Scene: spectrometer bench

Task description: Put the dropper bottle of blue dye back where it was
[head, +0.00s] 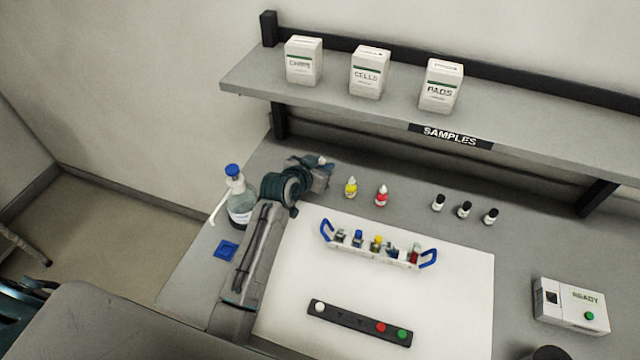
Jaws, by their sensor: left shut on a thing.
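My left gripper (321,173) is at the back of the bench, left of the yellow dropper bottle (351,187). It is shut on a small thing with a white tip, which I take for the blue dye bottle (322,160). The gripper hides most of it, so I cannot see its colour or whether it touches the bench. A red dropper bottle (381,196) stands right of the yellow one, roughly in a row with the held bottle. My right gripper is not in view.
A white rack (372,254) with blue handles holds several small containers on a white mat (455,300). A wash bottle (238,200) stands left of my arm. The samples shelf (400,108) overhangs the back.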

